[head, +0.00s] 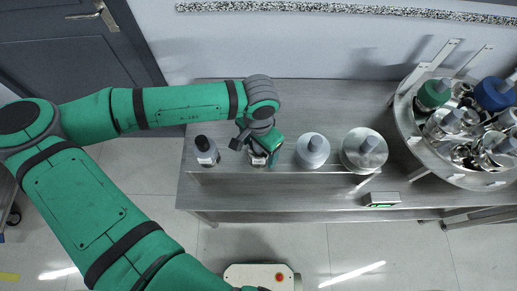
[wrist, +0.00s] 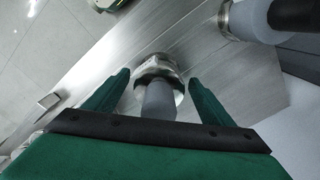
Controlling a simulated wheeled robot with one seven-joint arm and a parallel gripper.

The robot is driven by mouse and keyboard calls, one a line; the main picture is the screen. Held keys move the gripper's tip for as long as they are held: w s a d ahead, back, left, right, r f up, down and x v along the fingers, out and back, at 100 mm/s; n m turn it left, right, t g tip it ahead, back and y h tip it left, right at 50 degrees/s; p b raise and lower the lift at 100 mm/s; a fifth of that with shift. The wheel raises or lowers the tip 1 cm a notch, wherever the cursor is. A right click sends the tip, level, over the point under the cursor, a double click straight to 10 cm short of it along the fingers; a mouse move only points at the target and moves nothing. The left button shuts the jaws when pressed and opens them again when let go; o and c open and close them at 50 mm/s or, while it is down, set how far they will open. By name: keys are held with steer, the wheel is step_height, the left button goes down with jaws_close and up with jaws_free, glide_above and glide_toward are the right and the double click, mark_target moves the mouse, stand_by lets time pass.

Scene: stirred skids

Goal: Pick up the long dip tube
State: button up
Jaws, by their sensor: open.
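My gripper (head: 264,153) is over the bench, above the second piece from the left in a row. In the wrist view my gripper (wrist: 158,77) is open, with a green finger on each side of a grey cylindrical stub (wrist: 158,102) with a shiny metal collar (wrist: 157,66). The stub lies between the fingers, apart from both as far as I can see. In the head view my gripper mostly hides this piece. It may be the long dip tube, but I cannot tell its length, and no other piece is clearly the tube.
A black-topped piece (head: 206,150) stands left of my gripper. A pale round piece (head: 313,152) and a wide metal piece with a grey stub (head: 357,158) stand to the right. A round tray (head: 408,115) of fittings is at far right. A small box (head: 382,199) lies in front.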

steer(key=shift+s, duration=0.15)
steer(key=c, duration=1.2)
steer(key=shift+c, duration=0.2)
step_height(320, 180, up, 18)
step_height(320, 180, up, 6)
steer(key=shift+r, duration=0.25)
stand_by(0.5)
